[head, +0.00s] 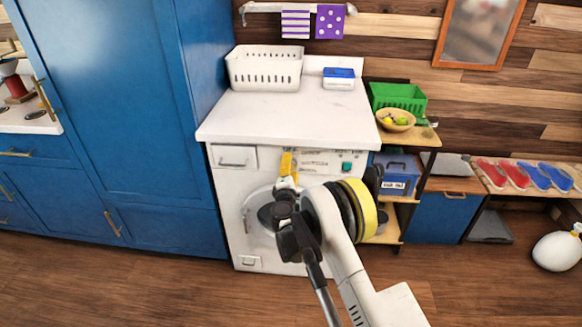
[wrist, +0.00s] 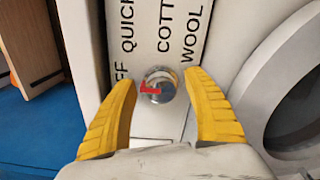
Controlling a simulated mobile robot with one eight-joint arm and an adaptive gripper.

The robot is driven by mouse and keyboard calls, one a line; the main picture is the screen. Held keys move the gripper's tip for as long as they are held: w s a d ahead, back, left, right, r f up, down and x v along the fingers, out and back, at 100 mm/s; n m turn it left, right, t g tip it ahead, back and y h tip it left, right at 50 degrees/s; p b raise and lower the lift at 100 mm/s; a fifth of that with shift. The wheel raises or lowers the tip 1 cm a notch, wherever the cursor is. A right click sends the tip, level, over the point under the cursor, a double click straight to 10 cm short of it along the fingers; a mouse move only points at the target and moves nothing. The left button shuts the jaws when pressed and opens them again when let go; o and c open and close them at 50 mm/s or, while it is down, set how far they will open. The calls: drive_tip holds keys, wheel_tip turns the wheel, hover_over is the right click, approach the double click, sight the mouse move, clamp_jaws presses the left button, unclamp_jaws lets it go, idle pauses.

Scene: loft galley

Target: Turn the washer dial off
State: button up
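The white washer (head: 228,195) stands in the middle of the head view, with a drawer at the panel's left and a round door below. Its dial (wrist: 159,84) shows in the wrist view as a small silver knob with a red mark on its left part. Sideways printed words, including "QUICK" and parts of others, lie above the dial there. My gripper (wrist: 160,79) is open, one yellow finger on each side of the dial, with visible gaps to it. In the head view my gripper (head: 288,163) is at the control panel and hides the dial.
A white basket (head: 265,70) and a blue-lidded box (head: 339,79) stand on the washer top. A blue cabinet (head: 110,90) is at the left. A shelf with a green crate (head: 398,98) and a bowl (head: 396,121) is at the right. The floor in front is clear.

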drive_tip(key=s, duration=1.2)
drive_tip(key=shift+a, duration=0.2)
drive_tip(key=d+r+m+g+h, duration=0.2)
drive_tip(key=d+r+m, duration=0.3)
drive_tip(key=d+r, duration=0.45)
drive_tip(key=s+d+r+m+g+h, duration=0.1)
drive_tip(key=s+d+r+m+g, duration=0.3)
drive_tip(key=s+d+r+m, duration=0.45)
drive_tip(key=s+d+m+g+y, duration=0.1)
drive_tip(key=s+d+m+g, duration=0.1)
drive_tip(key=s, duration=1.3)
drive_tip(key=s+d+m+g+y, duration=0.2)
drive_tip(key=s+d+m, duration=0.3)
drive_tip(key=s, duration=1)
drive_tip(key=shift+r+g+y, duration=0.2)
drive_tip(key=shift+g+y, duration=0.1)
drive_tip(key=shift+g, duration=0.2)
